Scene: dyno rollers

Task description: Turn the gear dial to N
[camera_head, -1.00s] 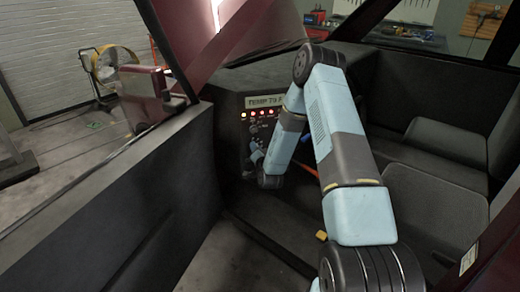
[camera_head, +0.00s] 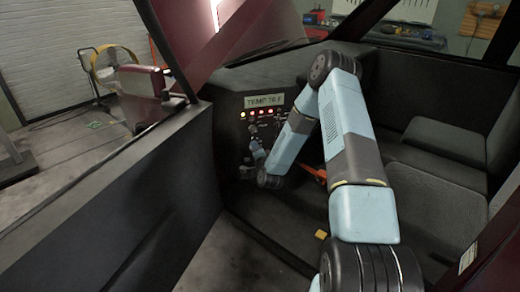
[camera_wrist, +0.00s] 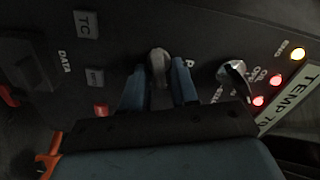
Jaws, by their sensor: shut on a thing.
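The gear dial (camera_wrist: 158,62) is a rounded grey knob on the dark dash panel, in the wrist view. My gripper (camera_wrist: 160,82) has its two blue fingers on either side of the knob and is shut on it. A white letter that looks like a P shows just right of the fingers; other gear letters are hidden or too dark to read. Which way the dial points is not clear. In the head view my gripper (camera_head: 250,165) is at the dash panel, small and dark, and the dial is hidden there.
A silver knob (camera_wrist: 234,75) and lit indicators (camera_wrist: 298,53) lie right of the dial. A TC button (camera_wrist: 86,25) and a red button (camera_wrist: 101,110) lie left. A TEMP display (camera_head: 264,100) tops the panel. The cab's door (camera_head: 110,200) is at left, seats (camera_head: 430,200) at right.

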